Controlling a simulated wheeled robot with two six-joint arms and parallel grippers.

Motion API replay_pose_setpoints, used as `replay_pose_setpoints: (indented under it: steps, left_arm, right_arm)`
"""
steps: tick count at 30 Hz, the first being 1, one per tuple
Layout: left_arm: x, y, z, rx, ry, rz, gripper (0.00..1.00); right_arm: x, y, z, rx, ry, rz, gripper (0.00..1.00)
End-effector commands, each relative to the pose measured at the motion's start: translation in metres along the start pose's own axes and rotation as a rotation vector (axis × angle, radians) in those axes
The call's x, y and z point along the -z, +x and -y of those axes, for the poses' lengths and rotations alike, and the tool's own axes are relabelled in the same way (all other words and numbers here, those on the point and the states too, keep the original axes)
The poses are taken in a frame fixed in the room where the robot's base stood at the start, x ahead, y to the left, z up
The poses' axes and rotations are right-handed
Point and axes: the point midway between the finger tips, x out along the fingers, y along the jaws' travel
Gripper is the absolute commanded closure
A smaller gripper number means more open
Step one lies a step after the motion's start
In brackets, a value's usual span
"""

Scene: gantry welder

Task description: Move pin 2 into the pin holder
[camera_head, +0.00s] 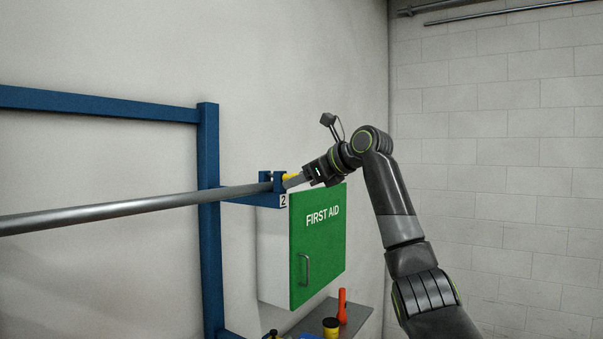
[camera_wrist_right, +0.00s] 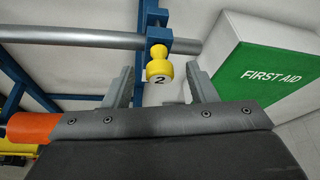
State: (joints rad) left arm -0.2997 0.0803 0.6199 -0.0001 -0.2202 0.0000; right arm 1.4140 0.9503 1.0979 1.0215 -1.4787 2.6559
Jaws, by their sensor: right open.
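Pin 2 is a yellow pin with a round head and a "2" label; in the right wrist view pin 2 (camera_wrist_right: 159,66) stands in a blue bracket (camera_wrist_right: 158,33) at the grey pipe. In the head view only a bit of yellow pin 2 (camera_head: 290,177) shows at that bracket (camera_head: 265,198), which carries a "2" plate. My right gripper (camera_head: 287,182) is at the pin; in the right wrist view its fingers (camera_wrist_right: 160,72) are open on either side of the yellow head, with gaps visible. I cannot pick out the pin holder. My left gripper is not in view.
A long grey pipe (camera_head: 120,213) runs to the bracket on a blue frame (camera_head: 208,150). A white and green first aid cabinet (camera_head: 318,235) hangs just below my right gripper. Under it, a grey shelf (camera_head: 358,318) holds an orange object (camera_head: 342,307) and a yellow-black one (camera_head: 331,328).

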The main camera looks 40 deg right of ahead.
Motion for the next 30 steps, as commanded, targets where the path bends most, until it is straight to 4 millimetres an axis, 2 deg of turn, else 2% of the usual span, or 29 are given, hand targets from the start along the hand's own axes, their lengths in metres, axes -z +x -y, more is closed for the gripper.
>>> replay_pose_setpoints:
  steps: [6, 7, 17, 18, 24, 30]
  left_arm:
    - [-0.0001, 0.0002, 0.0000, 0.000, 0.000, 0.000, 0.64]
    - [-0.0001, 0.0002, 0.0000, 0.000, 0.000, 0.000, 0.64]
    - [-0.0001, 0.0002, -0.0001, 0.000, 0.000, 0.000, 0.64]
    - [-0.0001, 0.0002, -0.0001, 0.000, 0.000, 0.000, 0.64]
    - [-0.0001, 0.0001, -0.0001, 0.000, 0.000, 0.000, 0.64]
    - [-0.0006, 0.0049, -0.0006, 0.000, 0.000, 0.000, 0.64]
  right_arm:
    - [0.0005, 0.0006, 0.0000, 0.000, 0.000, 0.000, 0.48]
    - [0.0005, 0.0006, 0.0000, 0.000, 0.000, 0.000, 0.51]
    - [0.0003, 0.0003, 0.0001, 0.000, 0.000, 0.000, 0.94]
    - [0.0003, 0.0002, 0.0001, 0.000, 0.000, 0.000, 0.76]
    - [0.0002, 0.0001, 0.0001, 0.001, 0.000, 0.000, 1.00]
    - [0.0028, -0.0037, 0.0002, 0.002, 0.000, 0.001, 1.00]
